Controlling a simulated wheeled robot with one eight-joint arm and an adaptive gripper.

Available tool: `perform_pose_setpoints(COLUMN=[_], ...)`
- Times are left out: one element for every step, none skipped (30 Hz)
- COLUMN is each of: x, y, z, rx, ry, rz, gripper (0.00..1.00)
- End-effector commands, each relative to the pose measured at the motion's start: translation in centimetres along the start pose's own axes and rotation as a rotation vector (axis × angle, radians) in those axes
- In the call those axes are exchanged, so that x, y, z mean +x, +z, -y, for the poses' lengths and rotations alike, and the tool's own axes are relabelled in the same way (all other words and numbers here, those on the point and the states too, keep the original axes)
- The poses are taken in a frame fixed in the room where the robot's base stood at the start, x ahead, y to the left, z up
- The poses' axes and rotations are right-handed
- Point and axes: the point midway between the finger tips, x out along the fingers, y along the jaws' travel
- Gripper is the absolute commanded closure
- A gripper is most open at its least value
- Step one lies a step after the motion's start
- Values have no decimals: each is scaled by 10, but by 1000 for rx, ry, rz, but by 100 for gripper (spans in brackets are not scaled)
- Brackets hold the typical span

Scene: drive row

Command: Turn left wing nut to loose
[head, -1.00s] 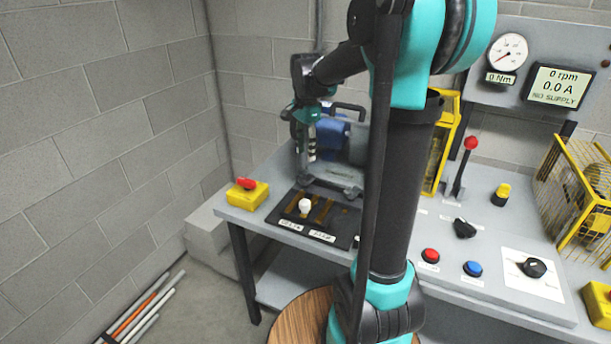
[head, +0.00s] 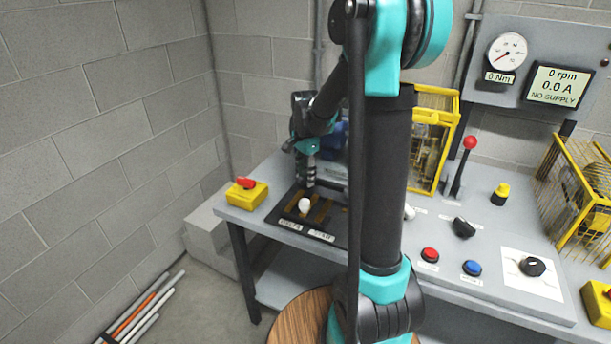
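I cannot make out a wing nut for certain in the head view. The black panel (head: 287,220) with brownish-yellow strips lies on the bench's left part, with two white labels on its front edge. A white rounded knob (head: 305,205) stands on its left half. My gripper (head: 309,185) points down just behind this knob, over the panel's rear left part. I cannot tell whether it touches anything, and its fingers are too small to read. My arm hides the panel's right side and most of the blue motor (head: 341,136) behind.
A yellow box with a red knob (head: 246,186) sits at the bench's left end. Right of my arm are a red-tipped lever (head: 469,143), a black knob (head: 463,227), red (head: 430,254) and blue (head: 472,267) buttons and a yellow cage (head: 580,190). The display (head: 558,85) reads NO SUPPLY.

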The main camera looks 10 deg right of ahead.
Motion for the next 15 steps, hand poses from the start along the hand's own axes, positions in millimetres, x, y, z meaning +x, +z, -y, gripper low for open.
perform_pose_setpoints(x=[0, 0, 0, 0, 0, 0, 0, 0, 0, 0, 0, 0, 0, 0, 0], y=[0, 0, 0, 0, 0, 0, 0, 0, 0, 0, 0, 0, 0, 0, 0], z=[0, 0, 0, 0, 0, 0, 0, 0, 0, 0, 0, 0, 0, 0, 0], rx=[0, 0, 0, 0, 0, 0, 0, 0, 0, 0, 0, 0, -1, -2, -4], ry=[0, 0, 0, 0, 0, 0, 0, 0, 0, 0, 0, 0, 0, 0, 0], rz=[0, 0, 0, 0, 0, 0, 0, 0, 0, 0, 0, 0, 0, 0, 0], gripper=[67, 71, 76, 80, 83, 88, 92, 96, 100, 100, 100, 100, 100, 100, 100])
